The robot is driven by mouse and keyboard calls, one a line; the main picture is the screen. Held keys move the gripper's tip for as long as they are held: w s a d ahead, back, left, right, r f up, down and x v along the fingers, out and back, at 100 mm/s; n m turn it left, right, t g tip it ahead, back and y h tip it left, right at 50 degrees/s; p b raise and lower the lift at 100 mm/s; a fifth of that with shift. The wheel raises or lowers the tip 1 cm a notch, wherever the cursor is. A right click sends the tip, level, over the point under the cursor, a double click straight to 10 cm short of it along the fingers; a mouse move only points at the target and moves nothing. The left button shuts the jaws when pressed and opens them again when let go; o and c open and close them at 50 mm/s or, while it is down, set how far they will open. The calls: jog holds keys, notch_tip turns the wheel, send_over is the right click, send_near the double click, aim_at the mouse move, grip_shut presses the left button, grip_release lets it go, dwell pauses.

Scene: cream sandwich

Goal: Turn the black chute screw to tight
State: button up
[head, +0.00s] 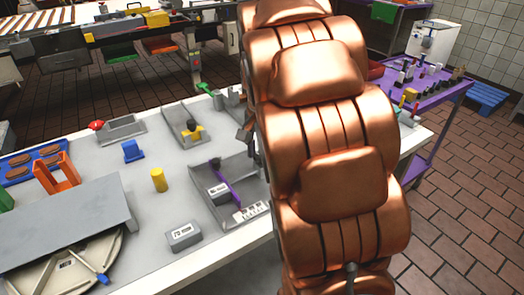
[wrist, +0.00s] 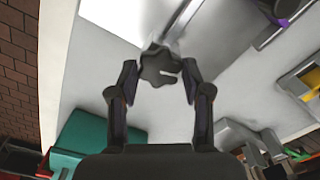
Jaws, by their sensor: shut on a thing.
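The black chute screw (wrist: 157,66) shows in the wrist view as a dark lobed knob with a small white mark on its right side. Exact finger contact is hard to see. In the head view my copper arm hides the screw and most of my gripper; only a dark part shows at the arm's left edge.
In the head view, a grey tray with a purple bar (head: 225,183), a yellow cylinder (head: 159,180), a small grey labelled block (head: 184,236) and a blue block (head: 133,151) stand on the white table (head: 150,262). A green block (wrist: 95,140) is near my gripper in the wrist view.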

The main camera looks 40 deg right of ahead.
jog(key=shift+m, duration=1.9)
jog(key=shift+p, duration=0.3)
jog(key=o, duration=1.2)
jog(key=shift+c, duration=0.2)
jog(key=shift+r, duration=0.15)
notch_tip(320, 180, up, 12)
